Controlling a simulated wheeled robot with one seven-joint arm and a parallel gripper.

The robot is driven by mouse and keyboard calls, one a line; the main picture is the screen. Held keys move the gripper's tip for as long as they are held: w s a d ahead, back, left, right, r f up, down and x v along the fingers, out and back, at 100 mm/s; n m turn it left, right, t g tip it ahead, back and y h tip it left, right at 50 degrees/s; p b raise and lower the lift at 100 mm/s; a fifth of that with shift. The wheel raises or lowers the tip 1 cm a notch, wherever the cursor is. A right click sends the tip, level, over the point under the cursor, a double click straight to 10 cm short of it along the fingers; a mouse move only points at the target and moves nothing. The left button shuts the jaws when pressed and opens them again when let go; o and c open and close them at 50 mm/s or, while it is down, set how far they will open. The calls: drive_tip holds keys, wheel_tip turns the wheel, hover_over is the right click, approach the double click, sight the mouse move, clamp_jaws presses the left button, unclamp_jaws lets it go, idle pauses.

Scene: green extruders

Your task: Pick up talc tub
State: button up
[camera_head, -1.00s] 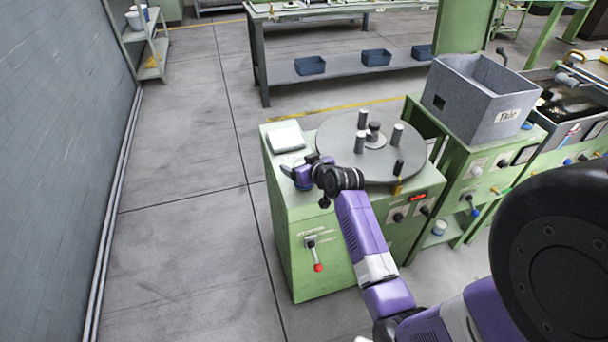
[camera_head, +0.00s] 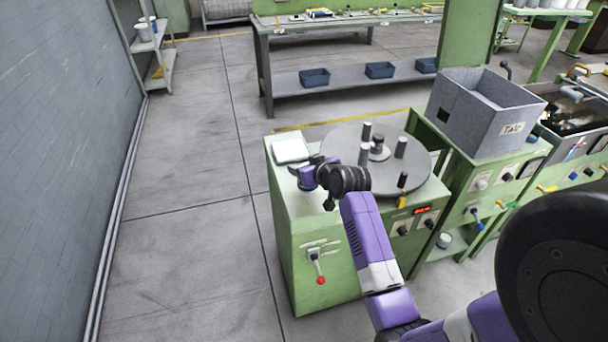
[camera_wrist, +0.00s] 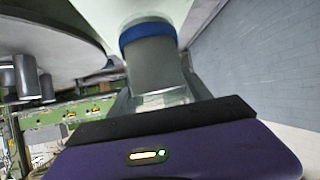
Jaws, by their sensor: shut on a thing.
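The talc tub appears in the wrist view as a grey cylinder (camera_wrist: 155,62) with a blue band at one end. It is between the fingers of my gripper (camera_wrist: 158,92), which is shut on it. The blue end faces the pale green cabinet top, and I cannot tell whether it touches. In the head view my gripper (camera_head: 308,176) is over the left front part of the green cabinet (camera_head: 315,230), and a small dark blue bit of the tub (camera_head: 307,186) shows under it. My wrist hides most of the tub there.
A round grey turntable (camera_head: 340,145) with upright pegs is right beside my gripper. A white square device (camera_head: 291,150) lies behind it on the cabinet. A grey labelled bin (camera_head: 475,120) stands at right. A grey wall (camera_head: 60,170) is at left, with open floor between.

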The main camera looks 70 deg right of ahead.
wheel_tip(320, 180, up, 16)
drive_tip(key=shift+b, duration=0.4)
